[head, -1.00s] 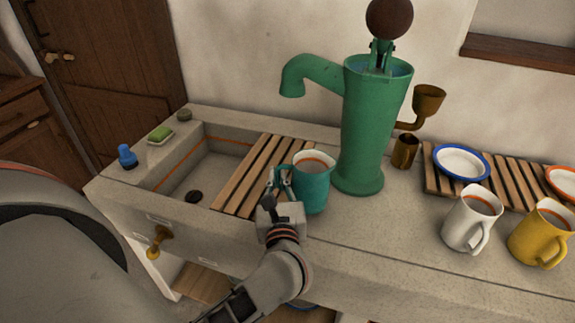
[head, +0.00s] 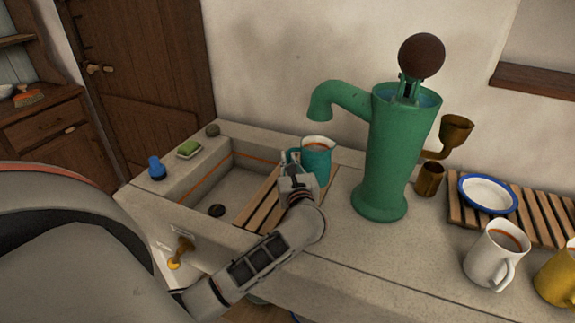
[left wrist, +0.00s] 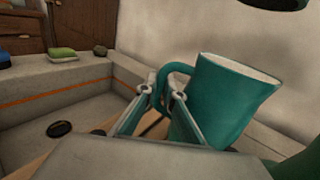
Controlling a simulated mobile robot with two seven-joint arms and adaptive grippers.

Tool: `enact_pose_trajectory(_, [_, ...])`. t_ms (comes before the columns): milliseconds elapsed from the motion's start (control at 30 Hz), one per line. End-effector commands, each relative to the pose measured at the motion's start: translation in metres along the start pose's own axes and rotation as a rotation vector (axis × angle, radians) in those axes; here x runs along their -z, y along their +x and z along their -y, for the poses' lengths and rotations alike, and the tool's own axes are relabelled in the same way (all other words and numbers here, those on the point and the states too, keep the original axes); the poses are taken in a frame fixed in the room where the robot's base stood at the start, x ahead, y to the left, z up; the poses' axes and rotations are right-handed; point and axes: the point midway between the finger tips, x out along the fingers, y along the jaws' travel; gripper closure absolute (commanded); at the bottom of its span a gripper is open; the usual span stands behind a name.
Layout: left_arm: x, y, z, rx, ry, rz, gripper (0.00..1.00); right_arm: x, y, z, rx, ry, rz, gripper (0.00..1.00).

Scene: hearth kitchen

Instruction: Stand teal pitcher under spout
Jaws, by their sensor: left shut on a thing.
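The teal pitcher (head: 318,160) is upright at the far side of the sink's wooden slats, below and slightly left of the spout mouth in the head view. It also shows large in the left wrist view (left wrist: 222,100), leaning a little in that picture. My left gripper (head: 291,160) is shut on the pitcher's handle, which shows between the fingers in the left wrist view (left wrist: 160,98). The green pump (head: 388,150) stands to the right, and its spout (head: 322,108) points left. Whether the pitcher's base touches the slats is hidden by my gripper and arm. My right gripper is not in view.
The stone sink (head: 225,200) is open left of the wooden slats (head: 262,205). A green soap (head: 189,147) and blue object (head: 156,167) sit on its left rim. White (head: 497,255) and yellow mugs (head: 560,275) and a blue-rimmed plate (head: 487,193) are right of the pump.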

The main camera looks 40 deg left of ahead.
Motion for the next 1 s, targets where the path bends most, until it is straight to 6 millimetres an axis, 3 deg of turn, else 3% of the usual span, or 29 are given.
enact_pose_trajectory(200, [0.002, 0.018, 0.000, 0.001, 0.000, 0.000, 1.00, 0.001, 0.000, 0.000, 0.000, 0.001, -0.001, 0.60])
enact_pose_trajectory(467, [0.033, 0.018, -0.001, 0.001, 0.001, 0.000, 1.00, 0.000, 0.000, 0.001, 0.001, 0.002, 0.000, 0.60])
enact_pose_trajectory(867, [0.038, 0.017, -0.001, 0.001, 0.000, 0.000, 1.00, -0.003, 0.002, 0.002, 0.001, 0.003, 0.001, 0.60])
enact_pose_trajectory(967, [0.038, 0.017, -0.001, 0.001, 0.001, -0.001, 0.76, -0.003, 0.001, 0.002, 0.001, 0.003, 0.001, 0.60])
enact_pose_trajectory(1000, [0.038, 0.017, -0.001, 0.001, 0.001, -0.001, 0.76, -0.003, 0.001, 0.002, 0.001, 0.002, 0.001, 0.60])
